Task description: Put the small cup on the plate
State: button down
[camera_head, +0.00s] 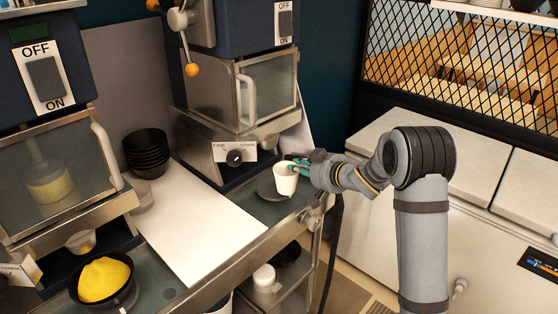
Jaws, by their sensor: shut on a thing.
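The small cup (285,180) is white and upright, at the right end of the counter. My gripper (296,166) reaches in from the right and is shut on the cup's upper right side. The plate (267,189) is dark and round, and appears just below and behind the cup. The cup overlaps the plate's right part in the picture. I cannot tell whether the cup's base touches the plate or is held a little above it.
A white board (205,222) lies clear on the counter. A black bowl of yellow grains (105,281) stands at the front left, and stacked black bowls (147,152) stand behind. A machine (240,95) rises behind the plate. The counter's metal front edge (262,246) runs below the cup.

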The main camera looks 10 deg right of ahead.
jog(key=shift+r+p+x, duration=0.15)
jog(key=shift+p+x, duration=0.8)
jog(key=shift+x, duration=1.6)
jog(key=shift+r+p+x, duration=0.2)
jog(key=shift+p+x, duration=0.75)
jog(key=shift+x, duration=1.55)
jog(key=shift+w+a, duration=0.1)
jog(key=shift+f, duration=0.15)
jog(key=c, duration=1.8)
grip_release()
jog(key=shift+o, duration=0.2)
